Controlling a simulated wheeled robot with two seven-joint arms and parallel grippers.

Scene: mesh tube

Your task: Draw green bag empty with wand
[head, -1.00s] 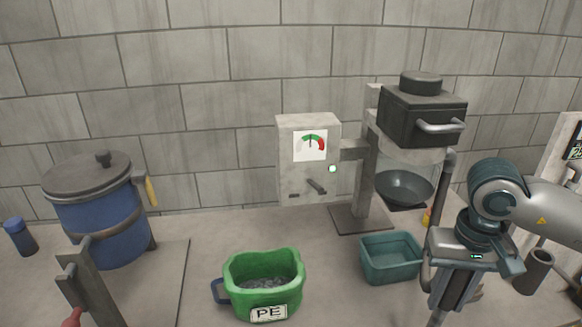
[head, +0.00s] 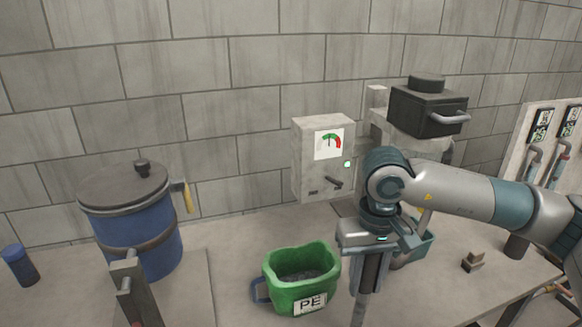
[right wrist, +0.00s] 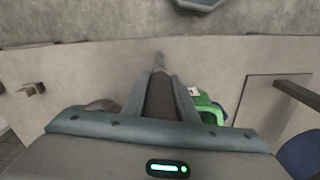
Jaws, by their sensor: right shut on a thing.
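The green bag (head: 303,292) is an open green container with a PE label and a blue handle on its left. Grey pellets lie inside it. It also shows partly hidden behind a finger in the right wrist view (right wrist: 214,104). My right gripper (head: 366,290) points down just right of the bag, apart from it in the head view. It is shut on a slim grey rod, which looks like the wand (right wrist: 159,62); its tip shows beyond the fingers in the right wrist view. The wand's lower end is cut off in the head view. My left gripper is out of view.
A grey gauge box (head: 322,180) stands behind the bag. A dark hopper (head: 425,112) is at the back right. A teal bin (head: 424,243) is partly hidden behind my right arm. A blue lidded drum (head: 140,240) stands left. A small block (head: 473,262) lies at right.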

